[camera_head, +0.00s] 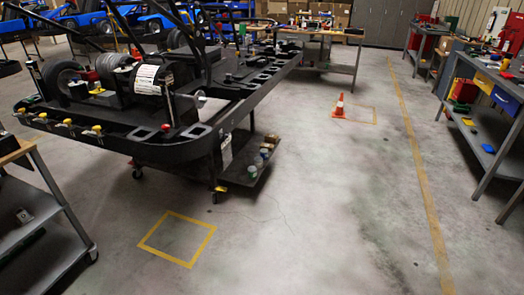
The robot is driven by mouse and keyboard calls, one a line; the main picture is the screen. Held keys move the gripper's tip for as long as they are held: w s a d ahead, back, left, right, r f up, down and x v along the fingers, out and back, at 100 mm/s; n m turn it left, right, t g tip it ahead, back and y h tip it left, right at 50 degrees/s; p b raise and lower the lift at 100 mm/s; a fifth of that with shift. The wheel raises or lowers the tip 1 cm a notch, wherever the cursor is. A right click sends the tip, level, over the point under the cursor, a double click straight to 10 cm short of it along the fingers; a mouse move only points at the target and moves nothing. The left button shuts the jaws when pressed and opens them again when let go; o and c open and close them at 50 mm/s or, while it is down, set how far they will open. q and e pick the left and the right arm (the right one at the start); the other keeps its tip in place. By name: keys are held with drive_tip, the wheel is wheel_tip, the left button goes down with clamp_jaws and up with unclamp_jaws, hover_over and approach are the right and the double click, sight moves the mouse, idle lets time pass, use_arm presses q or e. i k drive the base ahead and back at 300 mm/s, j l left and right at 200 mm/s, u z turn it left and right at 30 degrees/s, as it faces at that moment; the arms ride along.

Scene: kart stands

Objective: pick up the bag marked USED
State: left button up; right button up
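I cannot make out a bag marked USED in the head view. A black kart frame on a wheeled stand (200,140) fills the upper left. A cylinder with a white printed label (147,79) sits on it, and the print is too small to read. A small white tag (226,150) hangs at the stand's right side, also unreadable. Neither of my grippers shows in the view.
Metal benches with tools and bins (484,130) line the right. A grey cart (35,210) stands at the lower left. An orange cone (340,106) stands on the floor beyond the kart. The concrete floor (320,220) in the middle is clear.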

sight(226, 146)
drive_tip(key=u, duration=0.4)
drive_tip(key=i+j+u, duration=0.35)
drive_tip(key=i, duration=0.15)
drive_tip(key=i+u, duration=0.35)
drive_tip(key=i, duration=0.2)
drive_tip(key=j, duration=0.05)
